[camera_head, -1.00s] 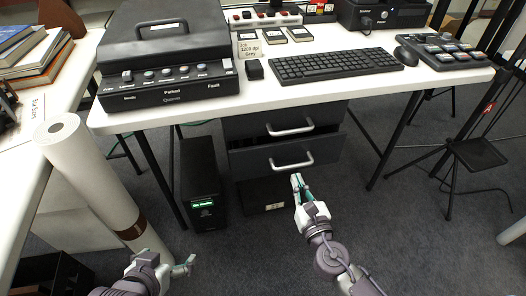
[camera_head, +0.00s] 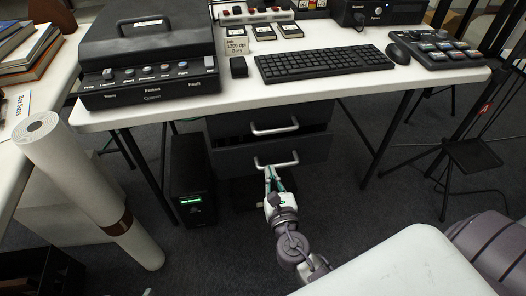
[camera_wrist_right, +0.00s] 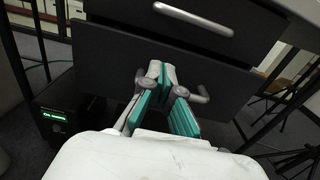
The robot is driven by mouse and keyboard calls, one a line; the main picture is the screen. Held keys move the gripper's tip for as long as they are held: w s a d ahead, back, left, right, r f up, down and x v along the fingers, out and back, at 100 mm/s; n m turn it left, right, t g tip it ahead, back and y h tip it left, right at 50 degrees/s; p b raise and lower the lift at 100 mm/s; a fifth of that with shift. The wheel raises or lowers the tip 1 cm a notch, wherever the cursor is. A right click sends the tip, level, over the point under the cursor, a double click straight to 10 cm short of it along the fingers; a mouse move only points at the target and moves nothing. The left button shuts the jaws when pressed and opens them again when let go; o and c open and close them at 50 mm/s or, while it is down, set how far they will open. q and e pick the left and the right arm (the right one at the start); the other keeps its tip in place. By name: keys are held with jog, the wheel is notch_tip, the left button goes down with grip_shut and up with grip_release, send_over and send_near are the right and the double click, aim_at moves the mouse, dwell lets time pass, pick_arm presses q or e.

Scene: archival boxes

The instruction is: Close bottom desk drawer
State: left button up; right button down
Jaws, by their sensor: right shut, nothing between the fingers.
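The bottom desk drawer (camera_head: 300,152) is dark grey with a silver bar handle (camera_head: 277,163). It stands partly pulled out, with a dark gap above its front. My right gripper (camera_head: 271,174) is shut and empty, its fingertips at the drawer front by the handle. In the right wrist view the fingertips (camera_wrist_right: 162,70) overlap the middle of the drawer front (camera_wrist_right: 105,55), and the handle (camera_wrist_right: 201,97) is partly hidden behind the fingers. Whether they touch the front I cannot tell. My left gripper is not in view.
The upper drawer (camera_head: 235,124) sits just above. A black computer tower (camera_head: 188,175) stands left of the drawers. The white desk top (camera_head: 340,92) overhangs them, with its legs at both sides. A paper roll (camera_head: 75,175) leans at left.

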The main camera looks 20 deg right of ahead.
aim_at(263, 146)
jog(key=x, duration=0.6)
jog(key=shift+w, duration=0.2)
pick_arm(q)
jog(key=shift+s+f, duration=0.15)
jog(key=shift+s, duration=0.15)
pick_arm(e)
jog(key=shift+w+d, duration=0.15)
jog(key=shift+w, duration=0.55)
jog(key=shift+w, duration=0.1)
